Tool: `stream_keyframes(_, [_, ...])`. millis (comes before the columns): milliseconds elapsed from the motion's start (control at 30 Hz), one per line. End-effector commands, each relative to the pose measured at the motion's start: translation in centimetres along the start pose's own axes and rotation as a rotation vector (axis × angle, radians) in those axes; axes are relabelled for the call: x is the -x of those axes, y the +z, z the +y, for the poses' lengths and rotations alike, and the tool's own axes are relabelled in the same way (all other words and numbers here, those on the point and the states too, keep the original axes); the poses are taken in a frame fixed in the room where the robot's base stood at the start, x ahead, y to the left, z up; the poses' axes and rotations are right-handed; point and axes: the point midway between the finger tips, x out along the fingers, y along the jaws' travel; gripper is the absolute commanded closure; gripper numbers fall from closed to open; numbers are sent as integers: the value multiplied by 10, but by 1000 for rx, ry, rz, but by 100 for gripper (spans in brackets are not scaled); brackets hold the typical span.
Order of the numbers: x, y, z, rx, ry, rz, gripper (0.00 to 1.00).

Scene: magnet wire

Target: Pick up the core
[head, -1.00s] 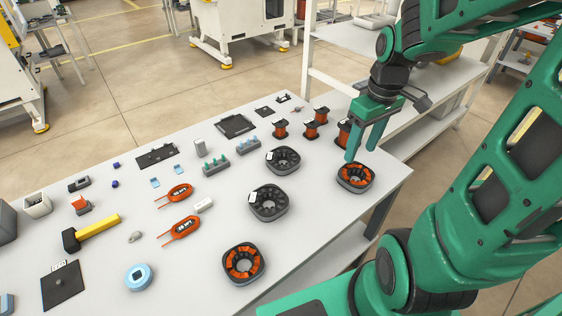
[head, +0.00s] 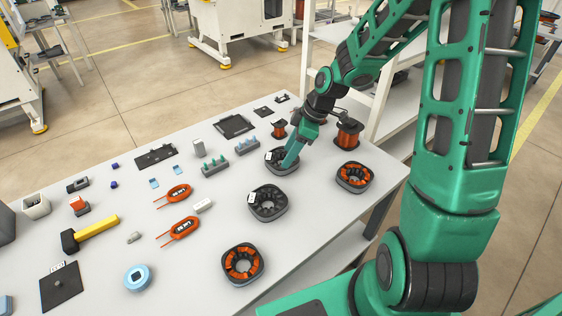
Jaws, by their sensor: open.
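Two dark, unwound ring cores with toothed insides lie on the white table in the head view. The farther core (head: 272,168) has a small white tag on its far left side and is partly covered by my gripper (head: 289,164). The nearer core (head: 266,214) lies just in front of it, also with a white tag, fully visible. My gripper is open, fingers pointing down, tips at the right part of the farther core. I cannot tell whether they touch it. Only one finger shows clearly.
Two cores with orange windings lie at the right (head: 354,187) and front (head: 241,278). Peg blocks (head: 215,167), orange tools (head: 174,193) and a yellow-handled hammer (head: 97,227) lie to the left. The table's right edge is near the right wound core.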

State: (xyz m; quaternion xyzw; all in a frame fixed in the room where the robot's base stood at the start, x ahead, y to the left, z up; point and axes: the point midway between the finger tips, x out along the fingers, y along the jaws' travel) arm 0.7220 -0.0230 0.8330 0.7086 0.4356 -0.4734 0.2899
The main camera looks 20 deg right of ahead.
Motion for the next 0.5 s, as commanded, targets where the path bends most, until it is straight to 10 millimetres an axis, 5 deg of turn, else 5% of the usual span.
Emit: stream_keyframes(500, [-52,1,-4,-1,0,-1,49])
